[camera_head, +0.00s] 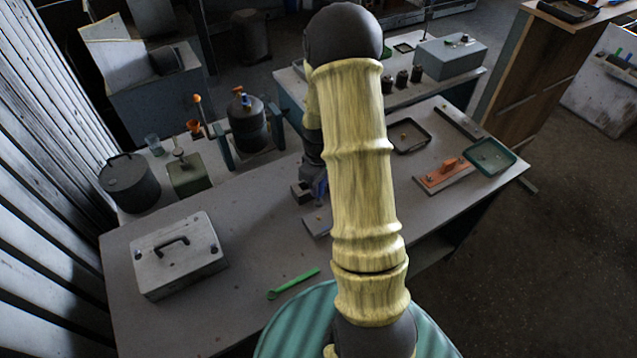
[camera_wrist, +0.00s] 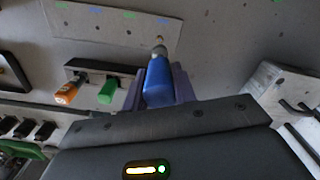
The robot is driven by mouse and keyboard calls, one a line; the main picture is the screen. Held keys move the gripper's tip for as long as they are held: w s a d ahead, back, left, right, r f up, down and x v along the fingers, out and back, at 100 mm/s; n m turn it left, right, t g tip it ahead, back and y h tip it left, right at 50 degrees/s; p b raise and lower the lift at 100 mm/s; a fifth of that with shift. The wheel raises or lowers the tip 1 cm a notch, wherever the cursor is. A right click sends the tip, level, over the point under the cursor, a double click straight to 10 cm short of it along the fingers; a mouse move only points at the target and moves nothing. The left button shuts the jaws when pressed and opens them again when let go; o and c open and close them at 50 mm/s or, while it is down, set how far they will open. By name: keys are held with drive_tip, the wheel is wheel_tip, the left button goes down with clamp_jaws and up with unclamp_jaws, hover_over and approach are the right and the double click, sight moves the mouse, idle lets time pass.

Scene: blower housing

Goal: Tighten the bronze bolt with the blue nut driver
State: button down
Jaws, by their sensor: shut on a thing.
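In the wrist view my gripper (camera_wrist: 158,88) is shut on the blue nut driver (camera_wrist: 158,85). The driver's metal shaft points away from me, toward a grey plate (camera_wrist: 100,22) with several small green and blue marks. A small tan-bronze spot, perhaps the bronze bolt (camera_wrist: 159,38), shows just beyond the driver's tip. I cannot tell whether the tip touches it. In the head view my gripper (camera_head: 320,188) is mostly hidden behind my arm, low over the workbench (camera_head: 235,295).
A dark rack (camera_wrist: 105,67) holds an orange-handled driver (camera_wrist: 66,93) and a green-handled one (camera_wrist: 108,91), left of the blue driver. The bench carries a grey metal box (camera_head: 180,258), a green wrench (camera_head: 293,284), an orange fixture (camera_head: 446,176) and a green tray (camera_head: 490,156).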

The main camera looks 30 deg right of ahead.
sight(319, 201)
drive_tip(key=shift+f+b, duration=1.95)
drive_tip(key=shift+f, duration=0.9)
drive_tip(key=shift+s+f, duration=0.1)
drive_tip(key=shift+f, duration=0.15)
drive_tip(key=shift+r+n, duration=0.1)
drive_tip(key=shift+n, duration=1.1)
drive_tip(key=n+p, duration=0.2)
drive_tip(key=n, duration=0.2)
drive_tip(key=shift+r, duration=0.2)
drive_tip(key=n+p, duration=0.3)
drive_tip(key=n, duration=0.2)
drive_tip(key=shift+r+n, duration=0.15)
drive_tip(key=shift+n, duration=0.25)
drive_tip(key=n+p, duration=0.3)
drive_tip(key=n, duration=0.2)
drive_tip(key=shift+f+n, duration=0.35)
drive_tip(key=shift+n, duration=0.25)
drive_tip(key=shift+f, duration=0.15)
